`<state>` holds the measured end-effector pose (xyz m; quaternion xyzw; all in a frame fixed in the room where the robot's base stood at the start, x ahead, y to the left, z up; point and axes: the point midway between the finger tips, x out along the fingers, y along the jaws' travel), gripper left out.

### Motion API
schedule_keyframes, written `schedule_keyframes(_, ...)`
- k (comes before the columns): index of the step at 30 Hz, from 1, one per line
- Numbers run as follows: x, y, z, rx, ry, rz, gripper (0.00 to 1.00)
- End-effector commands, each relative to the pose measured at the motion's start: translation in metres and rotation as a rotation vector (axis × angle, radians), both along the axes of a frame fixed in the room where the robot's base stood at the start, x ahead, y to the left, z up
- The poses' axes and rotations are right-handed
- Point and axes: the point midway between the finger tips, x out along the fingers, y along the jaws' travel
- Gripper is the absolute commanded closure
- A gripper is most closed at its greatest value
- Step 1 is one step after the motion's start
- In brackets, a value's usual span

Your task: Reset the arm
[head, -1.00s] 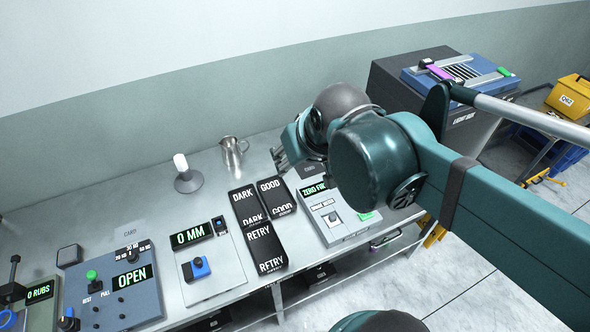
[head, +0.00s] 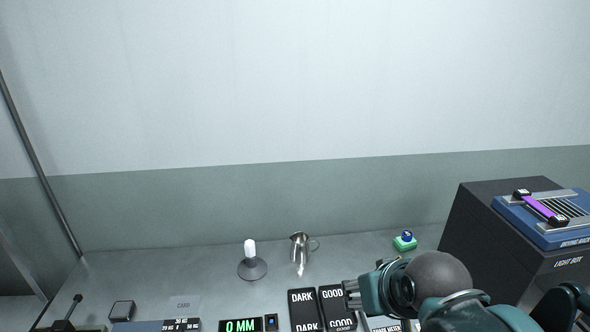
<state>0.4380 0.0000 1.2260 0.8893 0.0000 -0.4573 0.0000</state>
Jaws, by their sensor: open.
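My gripper (head: 352,294) shows at the lower right in the head view, at the end of my teal arm. Its fingers point left, and they are apart with nothing visible between them. It appears over the bench, just right of the black GOOD tray (head: 338,306). Part of my arm is cut off by the bottom edge of the picture.
The grey bench (head: 160,268) holds a metal jug (head: 299,250), a white-topped stand (head: 252,262), a green block with a blue knob (head: 405,241) and a DARK tray (head: 303,310). A dark light box (head: 480,235) with a blue drying rack (head: 545,222) stands right.

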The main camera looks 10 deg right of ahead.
Motion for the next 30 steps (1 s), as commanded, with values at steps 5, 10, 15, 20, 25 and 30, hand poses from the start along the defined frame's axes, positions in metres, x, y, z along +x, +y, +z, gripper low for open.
schedule_keyframes(5,0.000,0.000,-0.028,0.000,0.000,0.000,0.58)
schedule_keyframes(10,0.000,0.000,-0.050,0.000,0.000,0.000,0.58)
schedule_keyframes(15,0.000,0.000,-0.064,0.000,0.000,0.000,0.58)
schedule_keyframes(20,0.000,0.000,-0.067,0.000,0.000,0.000,0.58)
schedule_keyframes(25,0.000,0.000,-0.066,0.000,0.000,0.000,0.58)
schedule_keyframes(30,0.000,0.000,-0.066,0.000,0.000,0.000,0.58)
